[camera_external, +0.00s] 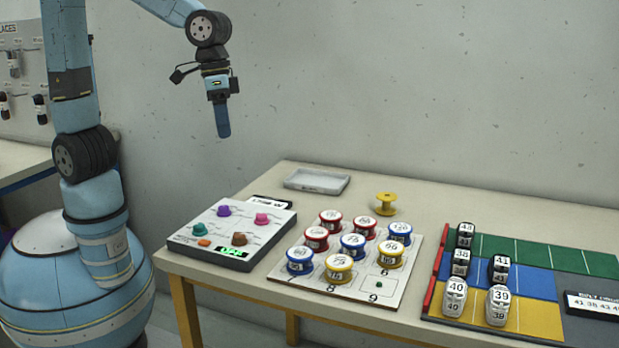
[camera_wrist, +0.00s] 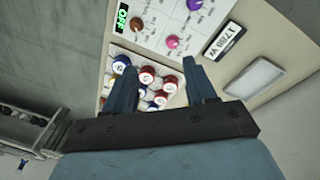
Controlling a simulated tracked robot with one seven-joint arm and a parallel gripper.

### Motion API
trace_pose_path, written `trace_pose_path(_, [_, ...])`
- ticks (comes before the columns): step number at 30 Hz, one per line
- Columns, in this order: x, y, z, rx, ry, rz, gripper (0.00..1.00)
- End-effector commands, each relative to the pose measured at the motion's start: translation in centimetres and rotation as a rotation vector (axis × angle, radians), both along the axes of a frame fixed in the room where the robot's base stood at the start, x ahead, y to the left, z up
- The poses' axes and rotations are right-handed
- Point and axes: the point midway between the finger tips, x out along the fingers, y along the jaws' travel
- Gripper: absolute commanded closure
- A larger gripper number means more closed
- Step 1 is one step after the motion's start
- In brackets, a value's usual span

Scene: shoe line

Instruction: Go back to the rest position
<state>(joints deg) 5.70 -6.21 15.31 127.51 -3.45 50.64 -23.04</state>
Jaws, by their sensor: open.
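My gripper (camera_external: 222,120) hangs in the air above the left end of the table, fingers pointing down. In the wrist view (camera_wrist: 165,90) its two fingers stand apart with nothing held between them. The arm rises from my round blue base at the left. Below the gripper in the external view is the control panel (camera_external: 212,230) with coloured knobs; a green-lit display sits at its front edge. The panel also shows at the top of the wrist view (camera_wrist: 165,18), where the display reads OFF.
A board (camera_external: 395,285) holds several red, blue and yellow spools. A yellow spool (camera_external: 386,204) and a grey tray (camera_external: 317,181) stand behind it. A coloured mat (camera_external: 540,256) with numbered shoe-like pieces lies at the right. The wall is behind; the air around the gripper is clear.

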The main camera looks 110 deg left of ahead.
Motion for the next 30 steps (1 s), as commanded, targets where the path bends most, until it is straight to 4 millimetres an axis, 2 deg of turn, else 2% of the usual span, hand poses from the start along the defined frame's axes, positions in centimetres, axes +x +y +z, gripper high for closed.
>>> trace_pose_path(1, [-1.1,-0.4,1.0,0.002,-0.026,-0.032,0.44])
trace_pose_path(6, [-4.5,-1.8,3.3,0.02,-0.096,-0.146,0.44])
trace_pose_path(15, [-10.6,-4.0,6.2,0.089,-0.217,-0.339,0.44])
trace_pose_path(24, [-16.3,-5.7,7.4,0.192,-0.317,-0.506,0.44])
trace_pose_path(30, [-18.0,-6.2,7.4,0.234,-0.346,-0.558,0.44])
